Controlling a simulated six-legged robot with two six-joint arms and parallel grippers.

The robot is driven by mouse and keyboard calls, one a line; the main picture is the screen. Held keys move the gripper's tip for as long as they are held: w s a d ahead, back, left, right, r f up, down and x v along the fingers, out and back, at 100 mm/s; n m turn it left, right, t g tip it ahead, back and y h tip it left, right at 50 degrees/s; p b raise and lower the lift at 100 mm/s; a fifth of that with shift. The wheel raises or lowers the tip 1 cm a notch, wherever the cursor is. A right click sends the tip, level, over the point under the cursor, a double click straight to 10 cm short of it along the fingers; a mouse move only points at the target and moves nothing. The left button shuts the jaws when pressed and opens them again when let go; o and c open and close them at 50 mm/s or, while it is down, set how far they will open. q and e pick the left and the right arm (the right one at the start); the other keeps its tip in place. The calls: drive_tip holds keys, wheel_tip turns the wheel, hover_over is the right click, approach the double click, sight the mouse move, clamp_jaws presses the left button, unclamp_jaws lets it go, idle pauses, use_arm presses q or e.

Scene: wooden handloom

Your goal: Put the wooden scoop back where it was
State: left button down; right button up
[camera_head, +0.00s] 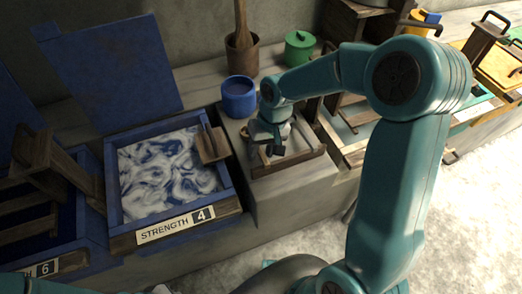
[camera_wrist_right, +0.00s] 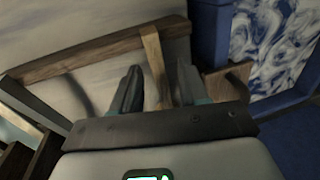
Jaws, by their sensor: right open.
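A wooden scoop-like piece with a square block and a dark upright handle (camera_head: 212,146) sits at the right rim of the blue vat marked 4. It also shows in the right wrist view (camera_wrist_right: 226,84), just right of my fingers. My right gripper (camera_head: 275,148) is open and low over a wood-edged tray (camera_head: 298,160) right of the vat. In the wrist view, a slim wooden bar (camera_wrist_right: 155,62) shows between its spread fingertips (camera_wrist_right: 157,82); I cannot tell whether it is part of a scoop or whether they touch it. My left gripper is out of view.
The blue vat (camera_head: 116,177) holds swirling blue and white liquid; its lid (camera_head: 120,70) stands raised behind. A blue pot (camera_head: 239,97), a brown pot (camera_head: 242,56) with a wooden stick and a green lidded pot (camera_head: 299,47) stand behind the tray. More vats line the right.

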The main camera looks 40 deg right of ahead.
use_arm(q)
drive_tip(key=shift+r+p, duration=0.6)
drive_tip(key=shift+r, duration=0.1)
use_arm(e)
drive_tip(key=v, duration=1.1)
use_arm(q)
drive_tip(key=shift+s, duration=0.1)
use_arm(e)
drive_tip(key=shift+s, duration=0.15)
